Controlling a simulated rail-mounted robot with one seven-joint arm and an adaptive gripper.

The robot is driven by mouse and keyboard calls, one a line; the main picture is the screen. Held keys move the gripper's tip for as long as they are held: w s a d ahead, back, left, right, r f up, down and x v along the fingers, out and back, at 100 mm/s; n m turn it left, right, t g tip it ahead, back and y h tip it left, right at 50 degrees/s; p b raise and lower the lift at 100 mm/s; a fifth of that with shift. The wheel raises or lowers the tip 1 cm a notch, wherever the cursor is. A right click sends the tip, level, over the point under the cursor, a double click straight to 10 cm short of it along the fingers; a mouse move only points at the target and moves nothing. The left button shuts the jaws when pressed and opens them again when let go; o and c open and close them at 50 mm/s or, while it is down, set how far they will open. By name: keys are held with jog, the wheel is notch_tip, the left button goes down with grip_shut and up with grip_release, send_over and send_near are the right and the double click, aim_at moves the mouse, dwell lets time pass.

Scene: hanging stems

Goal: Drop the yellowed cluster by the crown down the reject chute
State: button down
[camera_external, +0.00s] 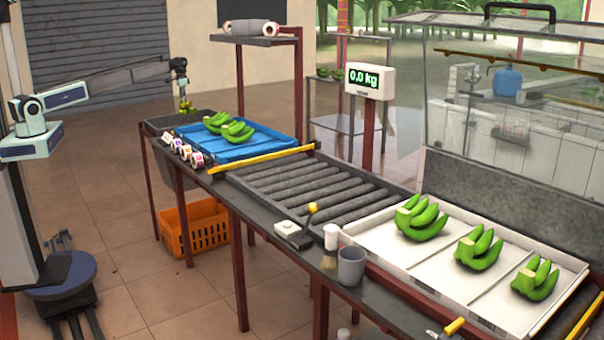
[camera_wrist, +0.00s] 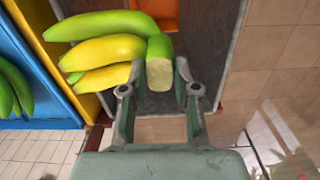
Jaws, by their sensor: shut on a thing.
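The yellowed cluster (camera_wrist: 110,50) has mostly yellow fingers with green at the crown and on the top finger. My gripper (camera_wrist: 160,90) is shut on its pale cut crown, with one finger on each side. The fingers of the cluster point left in the wrist view. In the external view my gripper (camera_external: 181,84) holds the cluster (camera_external: 187,104) above the grey reject chute (camera_external: 158,124) at the far end of the bench. In the wrist view the cluster partly covers the chute opening; the chute wall (camera_wrist: 232,45) shows on the right.
An orange crate (camera_external: 195,230) stands on the floor below the chute. A blue tray (camera_external: 245,148) with green clusters sits beside the chute, with a yellow edge (camera_wrist: 70,60) between them. Label rolls (camera_external: 186,150) lie along the bench's near edge.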

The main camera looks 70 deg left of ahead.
jog(key=shift+a+f+b, duration=0.1)
jog(key=shift+f+b, duration=0.7)
jog(key=shift+f, duration=1.55)
jog(key=c, duration=0.8)
grip_release()
jog(key=shift+s, duration=0.1)
notch_tip(320, 180, up, 12)
jog(key=shift+r, duration=0.1)
